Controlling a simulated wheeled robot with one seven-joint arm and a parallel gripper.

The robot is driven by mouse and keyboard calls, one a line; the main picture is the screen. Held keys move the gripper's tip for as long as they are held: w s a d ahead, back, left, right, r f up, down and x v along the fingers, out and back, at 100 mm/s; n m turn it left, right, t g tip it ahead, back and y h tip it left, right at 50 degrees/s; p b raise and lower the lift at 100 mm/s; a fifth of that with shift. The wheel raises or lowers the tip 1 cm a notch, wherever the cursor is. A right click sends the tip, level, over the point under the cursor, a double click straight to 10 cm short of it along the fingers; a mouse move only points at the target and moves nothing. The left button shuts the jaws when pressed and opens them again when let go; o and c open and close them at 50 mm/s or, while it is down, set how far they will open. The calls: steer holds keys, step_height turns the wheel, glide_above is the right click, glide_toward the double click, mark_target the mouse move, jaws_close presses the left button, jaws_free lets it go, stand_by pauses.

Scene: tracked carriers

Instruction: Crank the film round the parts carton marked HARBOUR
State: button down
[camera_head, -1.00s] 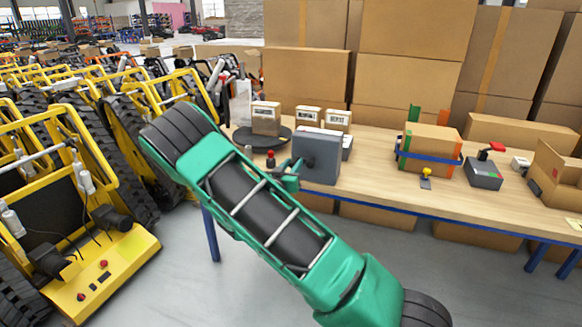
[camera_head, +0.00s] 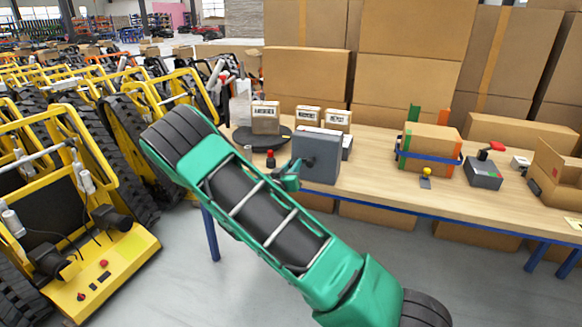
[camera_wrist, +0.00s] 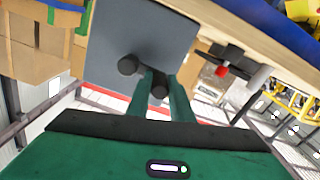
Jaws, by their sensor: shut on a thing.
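A grey crank box (camera_head: 316,158) stands at the table's front edge. In the wrist view its face (camera_wrist: 115,30) shows a black hub (camera_wrist: 128,65) and a black crank knob (camera_wrist: 160,87). My gripper (camera_head: 288,176) is at the box's left front side. In the wrist view my gripper (camera_wrist: 163,92) has its green fingers on both sides of the knob, shut on it. A brown parts carton (camera_head: 265,119) with a white label stands on a black turntable (camera_head: 282,138) behind the box. Its label is too small to read surely. A pale translucent upright, perhaps film (camera_head: 240,108), stands beside it.
Two labelled cartons (camera_head: 308,116) (camera_head: 338,120) stand behind the crank box. A red-topped button (camera_head: 270,158) is left of it. A blue-strapped carton (camera_head: 430,145) and a red-handled device (camera_head: 484,172) stand right on the table (camera_head: 385,188). Yellow tracked carriers (camera_head: 110,250) fill the left.

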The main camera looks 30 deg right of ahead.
steer(key=s+d+f+n, duration=0.35)
steer(key=f+n, duration=0.25)
steer(key=n, duration=1.1)
steer(key=s+d+r+n, duration=0.3)
steer(key=s+r+n, duration=0.1)
steer(key=n, duration=1.1)
steer(key=shift+s+r+n, duration=0.15)
steer(key=shift+s+n, duration=0.15)
steer(key=shift+s, duration=0.2)
steer(key=shift+r, duration=0.1)
steer(key=c, duration=1.9)
jaws_free()
steer(key=shift+o, duration=0.2)
